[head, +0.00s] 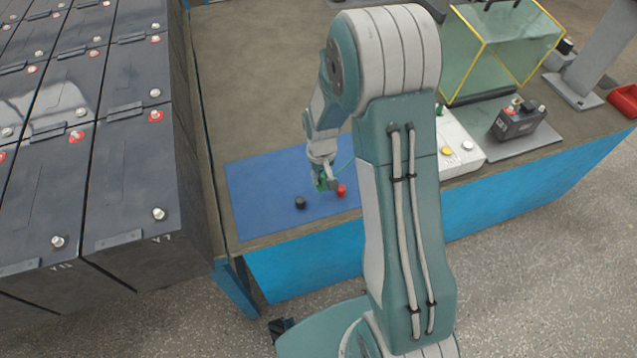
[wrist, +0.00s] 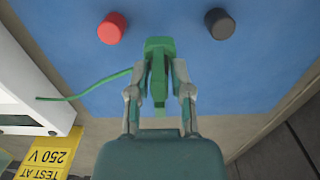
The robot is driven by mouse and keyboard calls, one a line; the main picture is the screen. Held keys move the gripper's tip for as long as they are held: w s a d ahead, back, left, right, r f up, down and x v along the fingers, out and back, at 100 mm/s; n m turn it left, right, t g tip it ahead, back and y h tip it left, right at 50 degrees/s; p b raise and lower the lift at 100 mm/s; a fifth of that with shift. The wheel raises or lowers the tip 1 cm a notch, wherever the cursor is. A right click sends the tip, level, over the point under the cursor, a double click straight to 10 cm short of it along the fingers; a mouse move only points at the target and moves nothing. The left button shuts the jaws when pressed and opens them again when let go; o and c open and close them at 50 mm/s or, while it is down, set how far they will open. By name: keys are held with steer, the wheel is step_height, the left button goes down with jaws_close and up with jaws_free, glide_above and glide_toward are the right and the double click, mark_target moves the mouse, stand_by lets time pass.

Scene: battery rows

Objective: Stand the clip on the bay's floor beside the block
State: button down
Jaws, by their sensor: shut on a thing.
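My gripper (head: 326,181) is shut on the green clip (wrist: 158,46) over the blue mat (head: 265,185). In the wrist view my gripper (wrist: 160,72) has one finger on each side of the clip, and a thin green lead (wrist: 85,94) runs from it to the left. I cannot tell whether the clip touches the mat. A small dark block (head: 518,121), like a battery with a red part on top, stands on a grey plate (head: 535,143) at the right. The clear yellow-edged enclosure (head: 490,45) is behind it. Which surface is the bay's floor is unclear.
A red cap (wrist: 112,28) and a black cap (wrist: 219,23) stand on the mat near the clip. A white box (head: 460,145) with buttons lies between mat and plate. Large batteries (head: 130,180) fill the left. A red tray (head: 624,99) is far right.

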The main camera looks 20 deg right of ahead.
mark_target(319, 185)
steer(key=shift+w+a+f, duration=0.1)
steer(key=shift+a+f, duration=0.05)
steer(key=shift+f, duration=0.15)
steer(key=f, duration=0.3)
steer(key=shift+w+a+f, duration=0.1)
steer(key=shift+a, duration=0.15)
steer(key=c, duration=0.5)
jaws_free()
steer(key=shift+d+f, duration=0.1)
steer(key=shift+c, duration=0.2)
